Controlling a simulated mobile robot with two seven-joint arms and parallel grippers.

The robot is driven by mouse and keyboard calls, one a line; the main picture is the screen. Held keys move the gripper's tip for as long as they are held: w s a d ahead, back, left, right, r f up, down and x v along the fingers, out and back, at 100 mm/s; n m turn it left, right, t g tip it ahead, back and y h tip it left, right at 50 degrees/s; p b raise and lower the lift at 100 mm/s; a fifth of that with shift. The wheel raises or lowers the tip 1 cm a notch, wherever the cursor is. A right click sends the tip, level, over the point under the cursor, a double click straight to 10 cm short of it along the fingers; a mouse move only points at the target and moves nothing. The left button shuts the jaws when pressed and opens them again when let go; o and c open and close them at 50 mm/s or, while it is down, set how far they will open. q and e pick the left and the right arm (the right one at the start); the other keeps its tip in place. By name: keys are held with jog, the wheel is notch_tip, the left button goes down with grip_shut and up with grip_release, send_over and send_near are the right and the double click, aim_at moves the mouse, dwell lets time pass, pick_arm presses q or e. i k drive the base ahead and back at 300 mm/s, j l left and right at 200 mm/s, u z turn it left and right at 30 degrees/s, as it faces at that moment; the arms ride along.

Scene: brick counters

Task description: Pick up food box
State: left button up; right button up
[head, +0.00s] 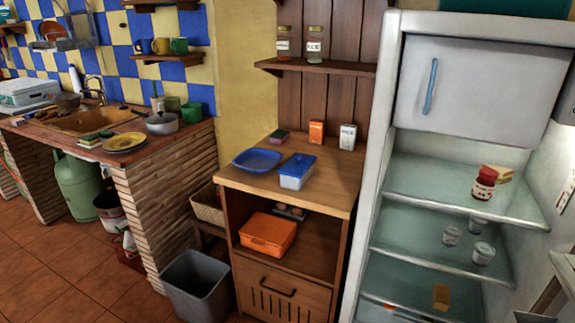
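Two lidded boxes that could be the food box are in the head view. One is a white box with a blue lid (297,171), standing on top of the wooden cabinet (330,190). The other is an orange lidded box (267,234) on the open shelf below. Nothing is touching either box except the surface under it. Neither of my grippers shows in the head view.
A blue plate (257,159) lies left of the blue-lidded box. Small orange (316,132) and white (347,137) cartons stand behind it. The open fridge (455,187) is at the right. A grey bin (196,287) stands on the floor.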

aim_at(296, 184)
jog(key=i+j+z, duration=0.1)
jog(key=i+j, duration=0.15)
jog(key=i, duration=0.15)
jog(key=i+j+z, duration=0.1)
jog(key=i+j, duration=0.15)
jog(key=i, duration=0.15)
